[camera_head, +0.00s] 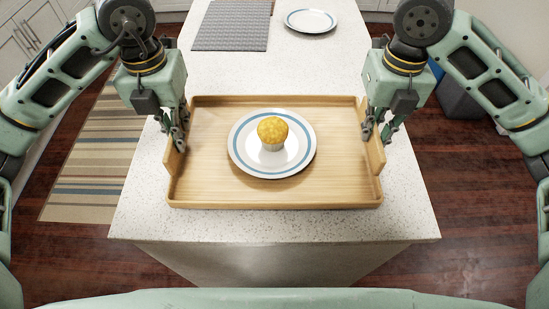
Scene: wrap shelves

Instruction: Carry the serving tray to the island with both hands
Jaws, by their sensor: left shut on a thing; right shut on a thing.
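The wooden serving tray (215,196) is over the near end of the speckled white island (140,216), level in view. I cannot tell whether it rests on the top or is just above it. A white plate with a blue ring (244,150) lies in the middle of the tray. A yellow-topped muffin (272,131) stands upright on the plate. My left gripper (178,138) is shut on the tray's left handle side. My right gripper (374,134) is shut on the tray's right handle side. The fingertips are partly hidden against the tray walls.
A grey woven mat (232,27) and another blue-ringed plate (311,20) lie at the island's far end. A striped rug (85,160) covers the floor on the left. A dark bin (460,98) stands on the right. The island between tray and mat is clear.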

